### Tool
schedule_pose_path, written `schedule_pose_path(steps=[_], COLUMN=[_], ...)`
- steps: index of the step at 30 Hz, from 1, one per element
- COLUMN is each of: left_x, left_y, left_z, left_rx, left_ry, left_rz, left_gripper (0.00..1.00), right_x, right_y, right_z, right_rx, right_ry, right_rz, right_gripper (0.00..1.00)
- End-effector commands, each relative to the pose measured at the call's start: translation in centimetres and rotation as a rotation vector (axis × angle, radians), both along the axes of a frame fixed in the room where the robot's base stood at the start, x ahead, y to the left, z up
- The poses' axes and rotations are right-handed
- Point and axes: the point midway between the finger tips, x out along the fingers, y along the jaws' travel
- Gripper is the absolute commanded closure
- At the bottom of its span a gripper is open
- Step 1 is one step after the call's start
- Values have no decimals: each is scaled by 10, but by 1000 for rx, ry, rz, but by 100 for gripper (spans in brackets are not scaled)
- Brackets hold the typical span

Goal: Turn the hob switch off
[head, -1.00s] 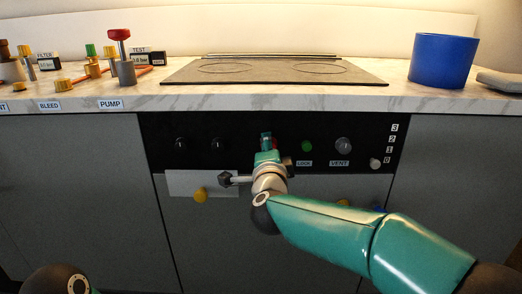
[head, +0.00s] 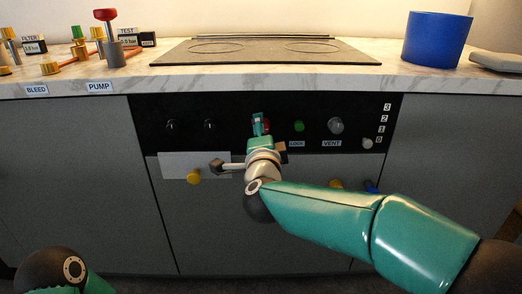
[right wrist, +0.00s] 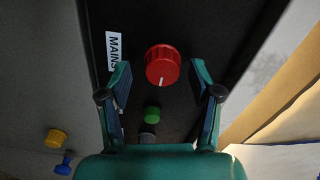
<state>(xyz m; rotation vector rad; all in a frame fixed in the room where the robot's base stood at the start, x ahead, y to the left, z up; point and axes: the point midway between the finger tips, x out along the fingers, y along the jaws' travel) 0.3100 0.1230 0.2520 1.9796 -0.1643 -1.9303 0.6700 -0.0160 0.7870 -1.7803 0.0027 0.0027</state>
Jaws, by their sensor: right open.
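The hob switch appears to be the red knob (right wrist: 163,65) beside a MAINS label (right wrist: 114,53) on the black panel. Its white pointer line faces the green button (right wrist: 152,114). In the head view the red knob (head: 267,125) is mostly hidden behind my right gripper (head: 259,124). In the right wrist view my right gripper (right wrist: 160,72) is open, with one fingertip on each side of the knob and gaps showing. I cannot tell how deep the fingers reach. Of my left arm only a part shows at the bottom left; its gripper is out of view.
The hob plate (head: 265,50) lies on the marble counter above the panel, with a blue container (head: 437,40) at right. Two black knobs, a LOCK label (head: 296,144) and a grey VENT knob (head: 336,125) share the panel.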

Motion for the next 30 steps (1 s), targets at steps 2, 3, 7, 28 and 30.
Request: schedule_pose_path(steps=[2,3,7,28,30], left_x=[0,0,0,0,0], left_y=[0,0,0,0,0], left_z=[0,0,0,-1,0], left_rx=[0,0,0,0,0], left_ry=[0,0,0,0,0], left_rz=[0,0,0,0,0], left_gripper=[40,40,40,40,40], right_x=[-15,-23,-50,-100,-99], right_y=[0,1,0,-1,-3], right_z=[1,1,0,-2,-3], right_rx=[0,-1,1,0,0], right_ry=[-1,0,1,3,5], right_rz=[1,3,3,-1,-6], right_gripper=[36,36,36,36,36])
